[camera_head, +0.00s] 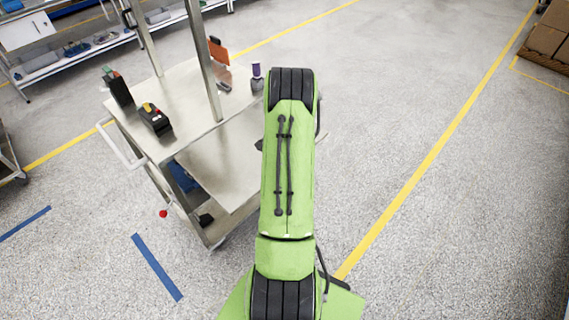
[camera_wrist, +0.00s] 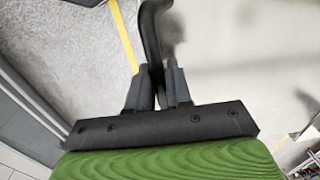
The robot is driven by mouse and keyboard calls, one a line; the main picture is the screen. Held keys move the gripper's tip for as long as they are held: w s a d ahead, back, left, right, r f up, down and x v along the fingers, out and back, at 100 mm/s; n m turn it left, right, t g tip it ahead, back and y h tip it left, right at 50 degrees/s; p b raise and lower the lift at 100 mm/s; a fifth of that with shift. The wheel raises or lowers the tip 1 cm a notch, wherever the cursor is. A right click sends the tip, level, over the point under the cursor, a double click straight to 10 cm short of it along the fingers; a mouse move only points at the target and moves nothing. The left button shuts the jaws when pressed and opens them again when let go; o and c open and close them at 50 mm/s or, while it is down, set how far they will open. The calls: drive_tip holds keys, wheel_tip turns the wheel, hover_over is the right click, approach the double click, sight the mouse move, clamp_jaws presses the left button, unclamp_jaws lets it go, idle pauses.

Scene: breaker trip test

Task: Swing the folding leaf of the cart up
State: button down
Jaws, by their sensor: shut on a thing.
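The cart (camera_head: 180,88) stands left of my arm in the head view, with a pale metal top and upright posts. A pale flat panel, which looks like the folding leaf (camera_head: 222,165), slopes down from the cart's near right side. My arm hides part of it. In the wrist view my gripper (camera_wrist: 158,78) is shut on a dark curved handle (camera_wrist: 151,30). A smooth pale surface (camera_wrist: 245,50), probably the leaf, lies right of the handle. My gripper is hidden behind my arm in the head view.
On the cart top are a black and yellow device (camera_head: 155,119), a dark upright device (camera_head: 117,88) and a purple-topped item (camera_head: 257,77). A red knob (camera_head: 163,213) shows low beside the cart. The floor at right is clear up to cardboard boxes (camera_head: 545,38).

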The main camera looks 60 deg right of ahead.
drive_tip(key=shift+w+r, duration=0.15)
drive_tip(key=shift+r, duration=0.6)
drive_tip(key=shift+d, duration=0.1)
drive_tip(key=shift+w+r, duration=0.1)
drive_tip(key=shift+r, duration=0.05)
drive_tip(key=c, duration=1.2)
unclamp_jaws()
drive_tip(key=shift+c, duration=0.2)
wheel_tip(320, 180, up, 16)
drive_tip(key=shift+s+a+b, duration=0.2)
drive_tip(key=shift+s+b, duration=0.2)
